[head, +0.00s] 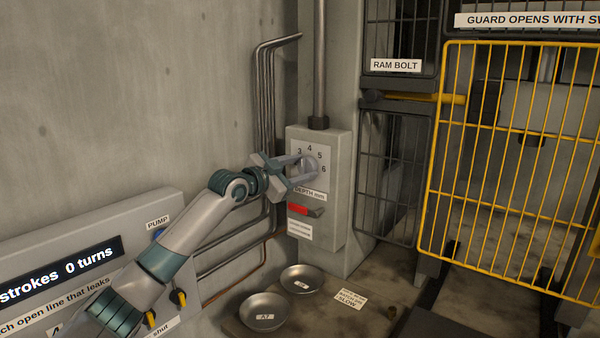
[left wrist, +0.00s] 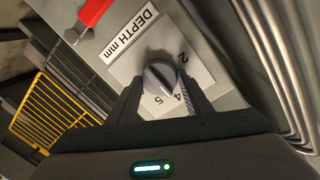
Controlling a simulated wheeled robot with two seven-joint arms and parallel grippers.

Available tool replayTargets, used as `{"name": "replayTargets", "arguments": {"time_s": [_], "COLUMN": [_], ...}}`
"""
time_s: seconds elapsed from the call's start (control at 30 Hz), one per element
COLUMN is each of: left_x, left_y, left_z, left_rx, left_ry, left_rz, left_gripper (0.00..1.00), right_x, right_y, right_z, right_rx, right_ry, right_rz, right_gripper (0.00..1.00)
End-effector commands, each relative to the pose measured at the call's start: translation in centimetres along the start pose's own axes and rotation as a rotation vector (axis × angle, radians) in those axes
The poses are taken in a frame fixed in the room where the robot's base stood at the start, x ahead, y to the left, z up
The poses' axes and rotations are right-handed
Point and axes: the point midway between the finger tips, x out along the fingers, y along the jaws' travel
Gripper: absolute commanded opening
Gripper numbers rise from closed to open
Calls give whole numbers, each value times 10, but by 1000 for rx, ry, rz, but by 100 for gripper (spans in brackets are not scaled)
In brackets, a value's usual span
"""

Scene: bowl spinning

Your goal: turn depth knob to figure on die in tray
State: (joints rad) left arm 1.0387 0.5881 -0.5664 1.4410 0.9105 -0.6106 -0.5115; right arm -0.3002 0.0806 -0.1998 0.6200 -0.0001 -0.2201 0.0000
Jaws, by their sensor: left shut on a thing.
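The round grey depth knob (head: 309,166) sits on a grey wall box (head: 335,215), on a dial plate with figures such as 3, 4, 5 and 6. My left gripper (head: 304,174) reaches it from the left, its two fingers on either side of the knob. In the left wrist view the knob (left wrist: 160,77) is between the fingers, over the DEPTH mm label (left wrist: 131,35); figures 2, 4 and 5 show around it. Which figure the knob points to I cannot tell. I see no die or tray. My right gripper is out of view.
A red lever (head: 299,209) is below the knob. Two metal bowls (head: 264,312) (head: 302,279) stand below. A yellow mesh guard (head: 505,170) is at right, a pump panel (head: 95,250) at left, and pipes (head: 265,120) run beside the box.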

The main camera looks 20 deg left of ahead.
Motion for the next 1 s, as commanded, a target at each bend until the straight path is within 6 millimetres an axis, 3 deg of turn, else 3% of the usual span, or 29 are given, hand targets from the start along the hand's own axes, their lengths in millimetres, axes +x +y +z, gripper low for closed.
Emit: {"name": "replayTargets", "arguments": {"time_s": [0.53,0.57,0.6,1.0], "left_x": [0,0,0,0], "left_y": [1,1,1,0], "left_z": [1,1,1,0], "left_rx": [37,37,36,36], "left_ry": [-6,-6,-6,-4], "left_rz": [1,1,1,0], "left_gripper": [23,52,62,64], "right_x": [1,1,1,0], "right_y": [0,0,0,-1], "right_z": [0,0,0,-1], "right_rx": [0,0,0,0], "right_ry": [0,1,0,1], "right_rz": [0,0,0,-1], "right_gripper": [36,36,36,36]}}
